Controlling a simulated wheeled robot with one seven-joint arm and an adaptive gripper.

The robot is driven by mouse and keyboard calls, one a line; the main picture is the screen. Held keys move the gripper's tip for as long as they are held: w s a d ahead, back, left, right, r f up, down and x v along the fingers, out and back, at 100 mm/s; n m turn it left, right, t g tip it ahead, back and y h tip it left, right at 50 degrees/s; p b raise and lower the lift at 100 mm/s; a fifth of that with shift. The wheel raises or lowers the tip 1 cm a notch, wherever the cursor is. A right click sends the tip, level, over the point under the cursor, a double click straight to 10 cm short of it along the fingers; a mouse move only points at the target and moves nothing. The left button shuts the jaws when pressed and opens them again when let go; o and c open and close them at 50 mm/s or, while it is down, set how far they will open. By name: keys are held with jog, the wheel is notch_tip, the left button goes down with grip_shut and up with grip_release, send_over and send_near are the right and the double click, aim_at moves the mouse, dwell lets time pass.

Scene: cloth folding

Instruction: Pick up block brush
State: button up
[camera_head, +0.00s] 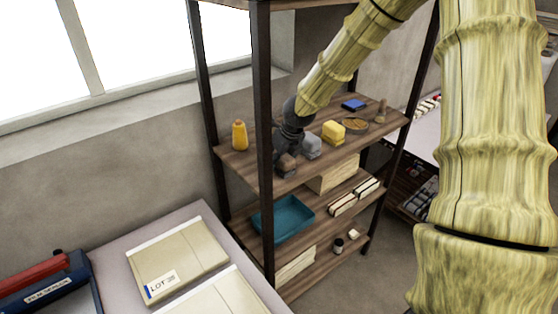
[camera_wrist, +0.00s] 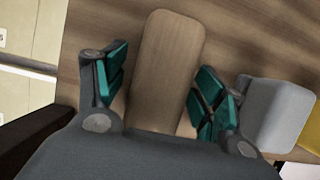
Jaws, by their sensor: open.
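The block brush (camera_wrist: 165,50) shows in the wrist view as a long, rounded, light wooden block on the brown wooden shelf. Its near end runs under my gripper's body and is hidden, and no bristles show. My gripper (camera_wrist: 161,72) is open, with one teal-padded finger on each side of the block. A gap shows on the right; the left finger is close, and I cannot tell if it touches. In the head view my gripper (camera_head: 289,140) is low over the upper shelf board, and it largely hides the brush there.
On the same shelf (camera_head: 237,162) stand a grey block (camera_head: 311,146) close right of my gripper, a yellow block (camera_head: 333,132), a round dish (camera_head: 354,126), a blue item (camera_head: 354,105) and a yellow bottle (camera_head: 240,135). A dark shelf post (camera_head: 263,130) stands in front. A teal tray (camera_head: 283,217) sits below.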

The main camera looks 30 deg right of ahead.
jog(key=shift+f, duration=0.15)
dwell(0.4)
jog(key=shift+s, duration=0.1)
jog(key=c, duration=1.2)
